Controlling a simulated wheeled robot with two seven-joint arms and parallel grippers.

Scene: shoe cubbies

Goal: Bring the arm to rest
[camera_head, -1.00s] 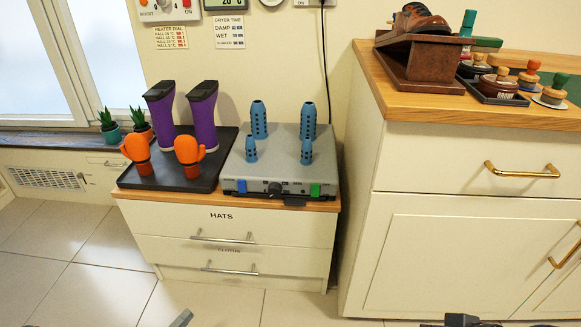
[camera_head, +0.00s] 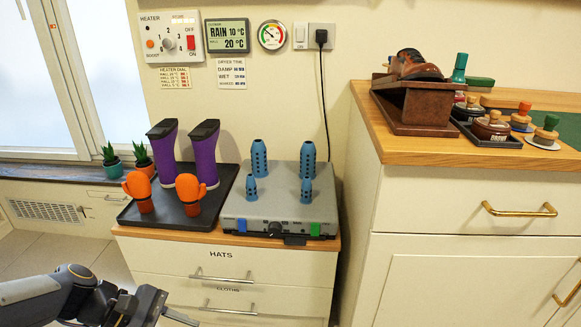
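My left gripper (camera_head: 170,312) comes in from the lower left, in front of the cabinet drawers (camera_head: 215,270). Its fingers run out of the bottom of the view, so its opening cannot be made out. It is well below the cabinet top and apart from everything on it. My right gripper is not in view.
On the low cabinet stand a black tray (camera_head: 180,216) with purple boots (camera_head: 204,155) and orange mittens (camera_head: 137,190), and a grey dryer (camera_head: 277,213) with blue posts. A taller wooden counter (camera_head: 400,148) stands to the right. Potted plants (camera_head: 112,163) sit on the left sill.

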